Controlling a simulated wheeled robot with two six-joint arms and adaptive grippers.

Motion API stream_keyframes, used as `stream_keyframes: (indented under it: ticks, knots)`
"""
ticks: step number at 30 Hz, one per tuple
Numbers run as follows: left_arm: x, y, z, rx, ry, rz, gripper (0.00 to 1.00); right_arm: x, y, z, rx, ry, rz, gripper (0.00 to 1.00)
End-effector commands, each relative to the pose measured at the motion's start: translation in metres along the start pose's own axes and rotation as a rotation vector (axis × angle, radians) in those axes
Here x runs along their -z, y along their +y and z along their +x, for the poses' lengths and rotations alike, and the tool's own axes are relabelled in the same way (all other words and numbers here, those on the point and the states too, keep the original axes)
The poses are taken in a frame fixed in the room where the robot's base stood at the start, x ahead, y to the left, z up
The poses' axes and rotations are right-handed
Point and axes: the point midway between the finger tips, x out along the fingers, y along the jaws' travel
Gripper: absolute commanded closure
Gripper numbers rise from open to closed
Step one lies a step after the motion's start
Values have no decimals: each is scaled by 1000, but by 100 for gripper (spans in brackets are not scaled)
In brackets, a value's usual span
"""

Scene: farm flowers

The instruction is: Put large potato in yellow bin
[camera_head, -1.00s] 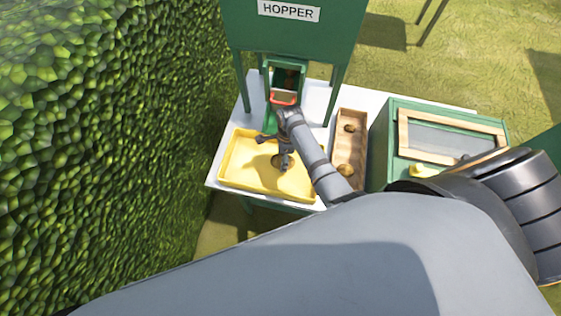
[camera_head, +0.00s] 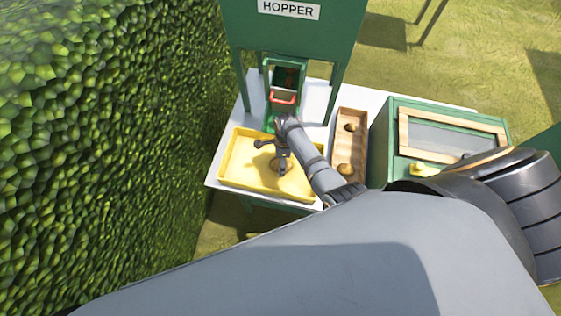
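The shallow yellow bin (camera_head: 238,171) sits on the white table under the hopper. A brown potato (camera_head: 275,164) lies in it, partly covered by a finger of my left gripper (camera_head: 271,156). This gripper is over the bin with its fingers spread, one above the bin's upper part and one in front of the potato. It looks open; I cannot tell whether a finger touches the potato. My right gripper is not in view.
The green hopper (camera_head: 340,45) stands behind, with a red-handled chute (camera_head: 282,99). A wooden tray (camera_head: 351,150) with two potatoes is right of the bin. A green box (camera_head: 385,140) with a framed window is further right. A hedge (camera_head: 100,150) fills the left.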

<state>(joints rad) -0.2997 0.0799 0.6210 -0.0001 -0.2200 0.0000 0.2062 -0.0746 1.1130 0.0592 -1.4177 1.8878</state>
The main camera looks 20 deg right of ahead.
Motion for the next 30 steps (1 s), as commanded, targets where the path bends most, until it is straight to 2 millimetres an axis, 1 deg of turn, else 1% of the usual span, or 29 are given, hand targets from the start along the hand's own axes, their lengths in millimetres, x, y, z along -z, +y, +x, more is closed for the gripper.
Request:
stream_keyframes:
  ticks: [8, 11, 14, 21, 24, 27, 30]
  knots:
    - [0, 0, 0, 0, 1, 0, 100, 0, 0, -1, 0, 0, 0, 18]
    - [0, 0, -2, 0, 0, 0, 100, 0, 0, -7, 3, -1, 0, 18]
    - [1, 0, -4, 0, 0, 0, 100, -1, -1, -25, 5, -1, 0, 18]
    - [0, 0, -2, 0, 0, 0, 100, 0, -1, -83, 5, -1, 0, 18]
    - [0, 0, 0, 0, 0, 0, 100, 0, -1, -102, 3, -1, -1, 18]
    - [0, 0, 1, 0, -1, 0, 100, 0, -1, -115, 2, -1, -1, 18]
    - [0, 0, 1, 0, -1, 0, 100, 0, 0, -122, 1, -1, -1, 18]
